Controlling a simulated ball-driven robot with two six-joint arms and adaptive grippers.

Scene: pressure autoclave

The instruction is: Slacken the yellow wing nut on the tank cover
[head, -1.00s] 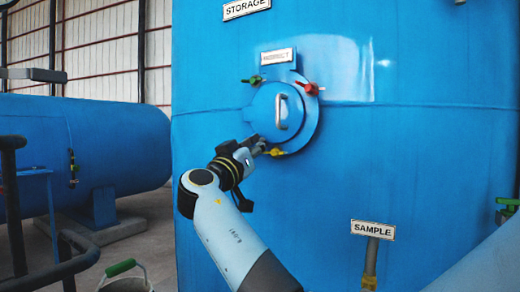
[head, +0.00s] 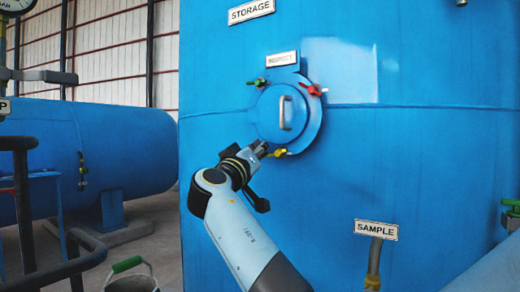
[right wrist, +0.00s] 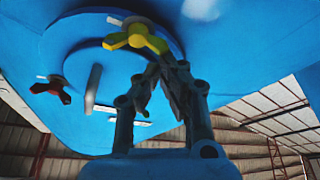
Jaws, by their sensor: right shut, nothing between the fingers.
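The yellow wing nut (head: 278,153) sits at the lower edge of the round blue tank cover (head: 268,120), which has a grey handle (head: 286,113). In the right wrist view the yellow wing nut (right wrist: 137,38) is large, its wings spread on a stud. My right gripper (head: 263,149) is just left of the nut in the head view. In the right wrist view the right gripper (right wrist: 160,68) has its fingertips together with nothing between them, just below the nut; I cannot tell whether they touch it. My left gripper is not in view.
A green wing nut (head: 257,82) and a red wing nut (head: 313,90) sit on the cover's upper edge. A "SAMPLE" sign (head: 376,230) stands at the lower right. A bucket (head: 131,281) with a green grip and a dark railing (head: 75,262) are at the lower left.

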